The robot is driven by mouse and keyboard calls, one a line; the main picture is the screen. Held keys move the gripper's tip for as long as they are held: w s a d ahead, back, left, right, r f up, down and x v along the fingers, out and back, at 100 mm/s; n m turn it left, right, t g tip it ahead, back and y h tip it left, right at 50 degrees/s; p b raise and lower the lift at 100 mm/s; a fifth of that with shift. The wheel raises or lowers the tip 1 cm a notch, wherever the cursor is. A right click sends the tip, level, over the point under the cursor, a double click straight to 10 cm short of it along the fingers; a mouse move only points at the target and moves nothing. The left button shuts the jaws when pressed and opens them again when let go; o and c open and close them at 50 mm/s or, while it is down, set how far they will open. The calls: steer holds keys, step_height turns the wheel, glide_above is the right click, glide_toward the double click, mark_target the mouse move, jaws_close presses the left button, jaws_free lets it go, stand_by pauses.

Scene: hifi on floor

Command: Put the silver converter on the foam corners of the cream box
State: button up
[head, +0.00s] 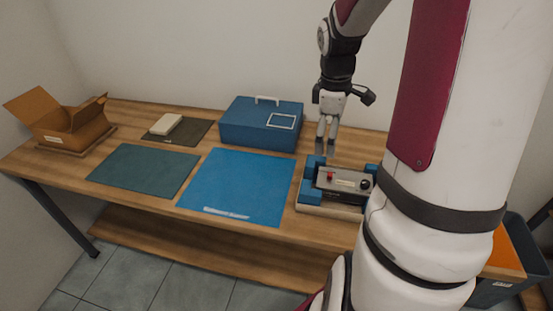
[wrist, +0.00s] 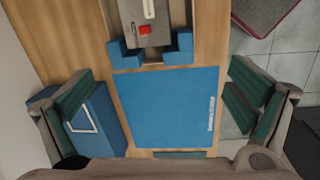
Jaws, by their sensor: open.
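The silver converter (head: 343,184), with a red switch and a black knob, sits at the right of the table among blue foam corners (head: 311,193). The cream box (head: 322,211) shows as a low pale edge beneath them. In the wrist view, the converter (wrist: 142,27) is cut off at the top, its near end between two foam corners (wrist: 178,50). I cannot tell how fully it rests on the foam. My gripper (head: 325,150) is open and empty, pointing down above the box's back left. Its fingers (wrist: 160,105) are wide apart in the wrist view. My arm hides the box's right side.
A blue mat (head: 238,186) lies left of the box, with a green mat (head: 145,170) beyond. A blue case (head: 262,124) stands behind. An open cardboard box (head: 70,125) and a dark mat (head: 190,135) bearing a pale block (head: 173,125) are farther left.

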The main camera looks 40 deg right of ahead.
steer(key=s+a+r+m+t+h, duration=0.1)
steer(key=a+r, duration=0.4)
steer(key=a, duration=0.2)
steer(key=s+a+r+m+t, duration=0.1)
steer(key=a+r+m, duration=0.1)
steer(key=a+r, duration=0.35)
steer(key=s+a+r+m+t+y, duration=0.2)
steer(key=s+a+m, duration=0.1)
steer(key=s+a, duration=0.6)
steer(key=a, duration=0.4)
steer(key=shift+s+a+r+t, duration=0.2)
steer(key=shift+s+a+t, duration=0.1)
steer(key=shift+t, duration=0.1)
